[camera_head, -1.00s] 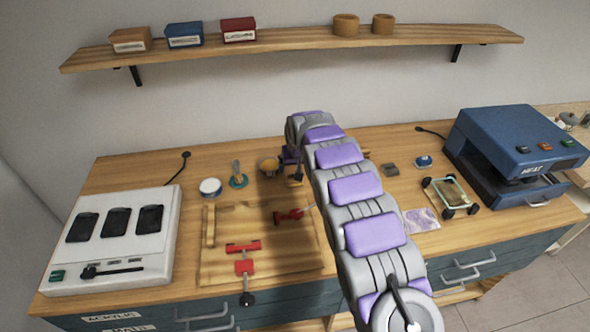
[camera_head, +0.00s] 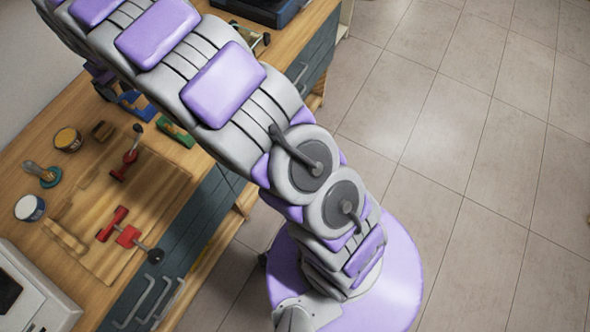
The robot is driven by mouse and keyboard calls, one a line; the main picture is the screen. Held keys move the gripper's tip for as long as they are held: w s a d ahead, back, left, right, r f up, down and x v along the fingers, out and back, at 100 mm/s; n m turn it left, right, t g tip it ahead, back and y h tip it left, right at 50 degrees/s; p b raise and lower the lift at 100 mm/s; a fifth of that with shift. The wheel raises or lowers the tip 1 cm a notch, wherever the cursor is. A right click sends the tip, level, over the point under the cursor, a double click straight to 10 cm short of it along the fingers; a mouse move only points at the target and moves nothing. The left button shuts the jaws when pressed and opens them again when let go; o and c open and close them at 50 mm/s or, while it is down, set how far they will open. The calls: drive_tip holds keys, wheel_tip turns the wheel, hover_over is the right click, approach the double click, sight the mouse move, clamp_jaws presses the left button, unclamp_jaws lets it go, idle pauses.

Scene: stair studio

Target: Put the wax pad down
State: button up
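A round tin with a yellow top (camera_head: 68,140) stands on the workbench at the left. A small brown block (camera_head: 102,130) lies to its right. I cannot tell which item, if either, is the wax pad. My gripper (camera_head: 106,90) shows only in part, as purple and dark pieces beyond my arm at the upper left. It is low over the bench, above the brown block in the picture. Its fingertips are too small and covered to tell whether they are open or hold something.
A wooden board (camera_head: 92,225) carries red clamps (camera_head: 128,236). A white-lidded tin (camera_head: 29,208) and a teal-based stamp (camera_head: 48,177) stand left of it. A blue piece (camera_head: 137,103) and a green piece (camera_head: 176,133) lie near my arm. Tiled floor (camera_head: 480,130) is clear at right.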

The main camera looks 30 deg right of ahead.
drive_tip(key=s+d+r+m+g, duration=0.1)
drive_tip(key=s+d+r, duration=0.2)
drive_tip(key=s+d, duration=0.35)
drive_tip(key=s+d+r+m+g+h, duration=0.1)
drive_tip(key=s+d+r, duration=0.1)
drive_tip(key=s+d, duration=0.45)
drive_tip(key=s+d+r+m, duration=0.1)
drive_tip(key=s+d+r, duration=0.2)
drive_tip(key=s+d, duration=0.35)
drive_tip(key=s+d+f+g, duration=0.1)
drive_tip(key=s+d, duration=0.2)
drive_tip(key=s, duration=1)
drive_tip(key=s+d+f+m+g, duration=0.1)
drive_tip(key=s+d, duration=0.2)
drive_tip(key=s, duration=1)
drive_tip(key=shift+d+f+m+g, duration=0.15)
drive_tip(key=shift+f+m+g, duration=0.15)
drive_tip(key=shift+f+g, duration=0.1)
